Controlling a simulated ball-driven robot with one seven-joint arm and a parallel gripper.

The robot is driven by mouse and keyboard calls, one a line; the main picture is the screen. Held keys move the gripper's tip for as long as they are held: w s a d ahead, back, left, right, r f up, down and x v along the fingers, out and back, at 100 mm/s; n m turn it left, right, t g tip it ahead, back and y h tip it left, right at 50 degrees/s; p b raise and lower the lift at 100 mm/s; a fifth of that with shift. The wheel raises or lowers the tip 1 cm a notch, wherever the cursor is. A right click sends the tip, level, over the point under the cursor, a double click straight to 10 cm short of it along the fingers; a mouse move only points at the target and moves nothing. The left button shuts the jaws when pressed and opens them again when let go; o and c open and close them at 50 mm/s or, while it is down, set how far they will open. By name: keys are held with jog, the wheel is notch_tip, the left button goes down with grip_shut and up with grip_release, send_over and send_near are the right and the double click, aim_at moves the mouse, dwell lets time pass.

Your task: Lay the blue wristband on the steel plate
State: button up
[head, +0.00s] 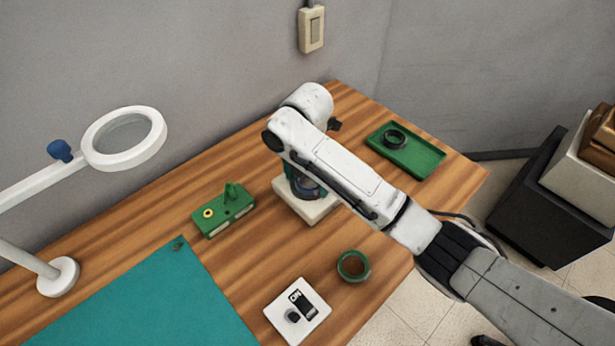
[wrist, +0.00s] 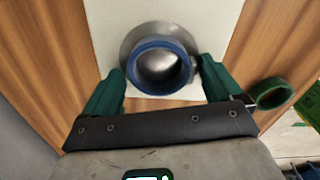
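The blue wristband (wrist: 134,75) is a ring between my two green fingers in the wrist view. In the head view, the blue ring (head: 306,188) shows in part below my arm. A round grey metal piece, seemingly the steel plate (wrist: 133,40), sits on a white block (wrist: 105,25) right behind the ring. I cannot tell if the ring touches the metal. My gripper (wrist: 161,72) points down, its fingers wide apart, close to both sides of the ring. Whether they press on it is unclear. My arm hides most of the gripper in the head view.
A green fixture (head: 224,213) stands left of the white block (head: 298,207). A green tray (head: 425,158) holding a black ring is at the back right. A green-rimmed cup (head: 354,266) and a white square device (head: 312,325) are in front. A teal mat (head: 130,300) covers the front left.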

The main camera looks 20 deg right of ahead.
aim_at(307, 186)
notch_tip(307, 186, up, 12)
jog(key=p, duration=0.3)
jog(key=shift+r, duration=0.2)
